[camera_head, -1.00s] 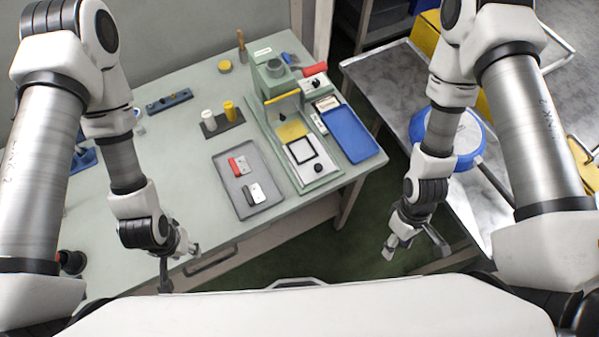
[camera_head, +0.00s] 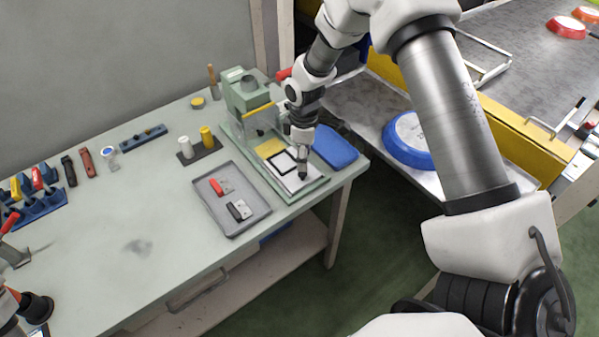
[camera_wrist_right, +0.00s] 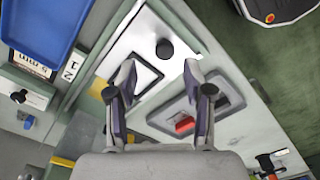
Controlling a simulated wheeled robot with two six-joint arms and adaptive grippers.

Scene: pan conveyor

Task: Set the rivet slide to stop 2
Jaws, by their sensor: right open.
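The rivet slide is a white plate (camera_head: 281,163) with a black square outline, on the green riveting press (camera_head: 243,95). It also shows in the right wrist view (camera_wrist_right: 138,42), with a round black knob (camera_wrist_right: 165,48) on it. A small white stop label with digits (camera_wrist_right: 71,69) lies left of the plate there. My right gripper (camera_head: 303,168) is over the slide's knob end. In the wrist view the right gripper (camera_wrist_right: 160,76) has its fingers apart, with nothing between the tips; the knob appears just beyond them. Contact cannot be told.
A grey tray (camera_head: 237,226) with red and black pieces lies left of the press. A blue tray (camera_head: 335,147) is right of it, close to my right arm. A yellow and a white cylinder stand on a dark holder (camera_head: 201,155). The table's front left is mostly clear.

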